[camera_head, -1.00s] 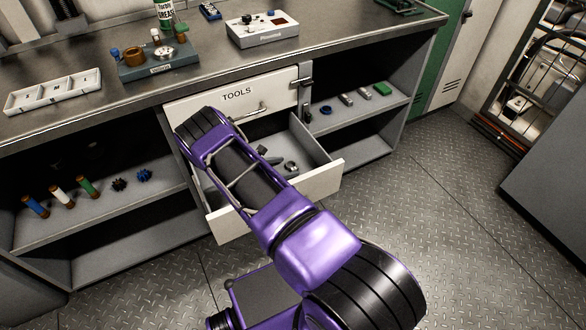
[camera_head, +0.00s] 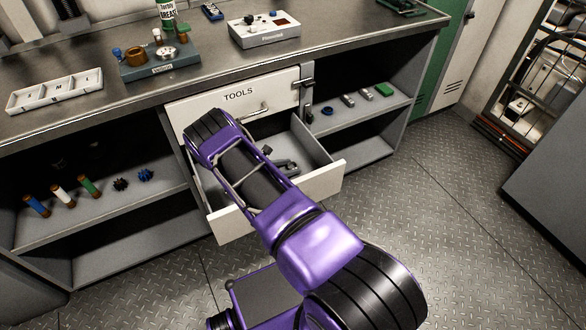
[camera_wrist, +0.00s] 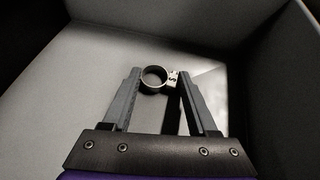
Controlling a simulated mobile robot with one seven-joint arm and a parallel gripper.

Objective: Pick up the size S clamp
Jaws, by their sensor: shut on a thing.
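The size S clamp (camera_wrist: 153,79) is a small dark metal ring with a light tab (camera_wrist: 173,79) marked S. In the wrist view it sits between the fingertips of my gripper (camera_wrist: 159,76), which is shut on it. The ring's opening faces the camera. In the head view my arm hides part of the drawer, and the clamp is hard to make out there. I cannot tell whether the clamp touches the drawer floor.
The drawer walls stand close around my gripper. On the bench above are a white compartment tray (camera_head: 55,92), a grey fixture block (camera_head: 160,60) and a white device (camera_head: 264,30). Side shelves hold coloured cylinders (camera_head: 62,196) and small parts (camera_head: 383,90).

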